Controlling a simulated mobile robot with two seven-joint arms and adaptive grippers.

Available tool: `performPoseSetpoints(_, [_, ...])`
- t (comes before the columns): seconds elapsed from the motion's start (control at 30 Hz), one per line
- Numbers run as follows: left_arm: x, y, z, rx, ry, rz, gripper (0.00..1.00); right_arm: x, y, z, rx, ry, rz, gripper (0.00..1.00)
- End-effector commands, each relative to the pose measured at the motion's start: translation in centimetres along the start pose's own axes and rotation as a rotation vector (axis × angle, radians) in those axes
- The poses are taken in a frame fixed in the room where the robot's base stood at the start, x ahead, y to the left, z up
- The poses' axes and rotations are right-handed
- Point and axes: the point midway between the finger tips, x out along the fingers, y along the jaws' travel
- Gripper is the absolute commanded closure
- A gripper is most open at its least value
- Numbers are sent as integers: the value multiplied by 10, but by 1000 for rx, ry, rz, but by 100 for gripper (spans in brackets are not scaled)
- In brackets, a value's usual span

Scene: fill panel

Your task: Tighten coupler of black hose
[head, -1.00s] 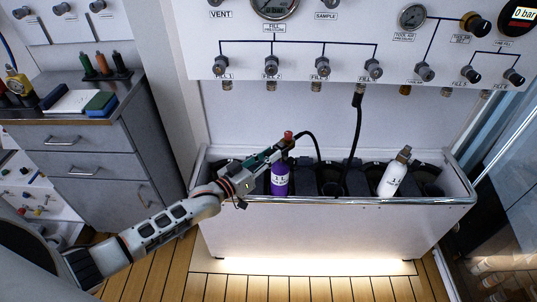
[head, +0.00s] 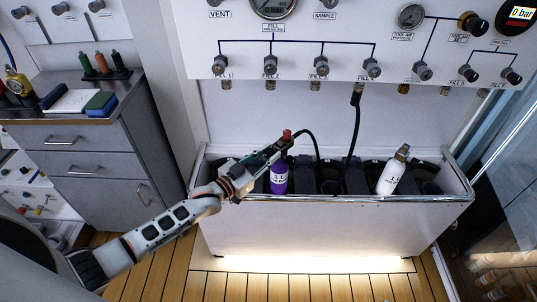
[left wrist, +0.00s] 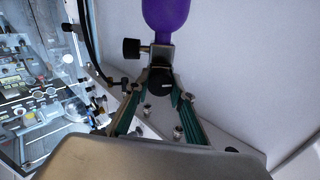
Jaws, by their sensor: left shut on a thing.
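A purple bottle (head: 279,178) stands upright in the fill bin, with a red-topped valve (head: 287,135) on it. The black hose (head: 357,130) hangs from a panel fitting into the bin, and a black hose loop reaches the valve. My left gripper (head: 281,146) is at the valve from the left, shut on the coupler, which is largely hidden there. In the left wrist view the bottle (left wrist: 165,18) is at the top, and the gripper's green fingers (left wrist: 160,88) close around the round black coupler (left wrist: 161,80) at the valve. My right gripper is not in view.
A white bottle (head: 391,172) leans in the right part of the bin (head: 330,198). The fill panel (head: 300,25) with gauges and knobs is above. A grey drawer cabinet (head: 85,150) stands left. Wooden floor (head: 300,287) is clear in front.

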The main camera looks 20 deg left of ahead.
Motion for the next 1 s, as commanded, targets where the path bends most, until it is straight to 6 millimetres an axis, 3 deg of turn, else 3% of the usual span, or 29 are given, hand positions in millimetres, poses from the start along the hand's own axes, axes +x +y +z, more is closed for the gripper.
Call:
performPoseSetpoints(0.17, [-1,0,2,0,-4,-1,99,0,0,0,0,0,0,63])
performPoseSetpoints(0.2, [-1,0,2,0,-4,-1,70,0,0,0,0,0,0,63])
performPoseSetpoints(0.27, [-1,0,2,0,-4,-1,59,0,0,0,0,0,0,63])
performPoseSetpoints(0.67, [-5,0,1,-1,-2,0,59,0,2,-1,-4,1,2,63])
performPoseSetpoints(0.77, [-16,0,2,-1,-3,0,59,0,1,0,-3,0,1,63])
performPoseSetpoints(1.0, [-64,0,2,0,-4,0,59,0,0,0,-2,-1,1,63])
